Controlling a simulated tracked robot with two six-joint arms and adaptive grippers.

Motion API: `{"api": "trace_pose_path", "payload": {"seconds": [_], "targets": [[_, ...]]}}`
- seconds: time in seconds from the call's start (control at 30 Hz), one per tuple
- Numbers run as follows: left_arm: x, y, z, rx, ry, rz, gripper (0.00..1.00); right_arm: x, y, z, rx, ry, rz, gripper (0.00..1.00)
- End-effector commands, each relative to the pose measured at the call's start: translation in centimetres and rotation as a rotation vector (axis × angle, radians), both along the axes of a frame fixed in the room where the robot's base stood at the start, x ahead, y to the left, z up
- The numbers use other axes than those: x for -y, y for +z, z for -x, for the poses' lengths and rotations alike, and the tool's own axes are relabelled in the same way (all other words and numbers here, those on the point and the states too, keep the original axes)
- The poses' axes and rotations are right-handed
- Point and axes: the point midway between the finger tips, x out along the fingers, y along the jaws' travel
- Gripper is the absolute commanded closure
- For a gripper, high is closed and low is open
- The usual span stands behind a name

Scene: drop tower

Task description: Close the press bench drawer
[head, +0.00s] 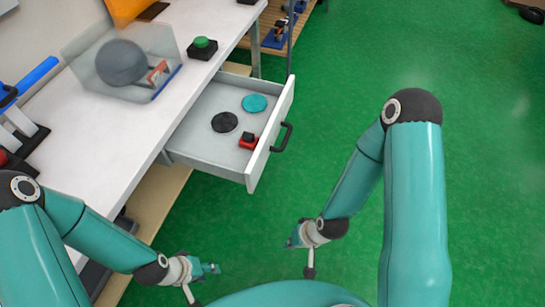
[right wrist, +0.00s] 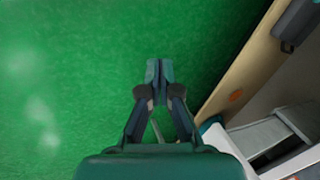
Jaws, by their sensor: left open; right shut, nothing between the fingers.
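The press bench drawer (head: 210,152) is pulled out from the white bench (head: 108,135) in the head view. Its dark handle (head: 283,137) is on the outer face of the front panel (head: 270,142). Inside lie a black disc (head: 225,122), a teal disc (head: 254,103) and a small red and black block (head: 248,141). My right gripper (head: 291,242) is shut and empty, below the handle in the picture and apart from it. It also shows shut in the right wrist view (right wrist: 159,66), over green floor. My left gripper (head: 212,268) is open, near the bench's lower edge, away from the drawer.
Wooden shelving (head: 159,196) runs under the bench.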

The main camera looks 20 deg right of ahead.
Motion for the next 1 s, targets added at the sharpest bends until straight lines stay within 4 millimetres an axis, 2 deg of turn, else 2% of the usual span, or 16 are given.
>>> {"api": "trace_pose_path", "payload": {"seconds": [0.03,0.2,0.27,0.4,0.5,0.7,0.87,1.0], "targets": [[0.0,-1.3,0.0,0.0,0.0,0.0,0.59,0.3,-1.3,-1.0,0.043,-0.044,-0.007,1.0],[0.0,-4.8,0.0,0.0,0.0,0.0,0.59,1.3,-2.8,-6.7,0.286,-0.291,-0.104,1.0],[0.0,-6.2,0.0,0.0,0.0,0.0,0.59,1.8,-2.6,-8.8,0.387,-0.394,-0.177,1.0],[0.0,-9.0,0.0,0.0,0.0,0.0,0.59,3.1,-0.4,-12.7,0.607,-0.629,-0.406,1.0],[0.0,-10.6,0.0,0.0,0.0,0.0,0.59,4.3,1.8,-14.1,0.725,-0.764,-0.586,1.0],[0.0,-12.1,0.0,0.0,0.0,0.0,0.59,6.4,5.1,-14.7,0.851,-0.911,-0.846,1.0],[0.0,-12.3,0.0,0.0,0.0,0.0,0.59,6.6,6.1,-15.3,0.877,-0.935,-0.908,1.0],[0.0,-12.6,0.0,0.0,0.0,0.0,0.59,6.2,6.2,-16.9,0.88,-0.932,-0.909,1.0]]}}
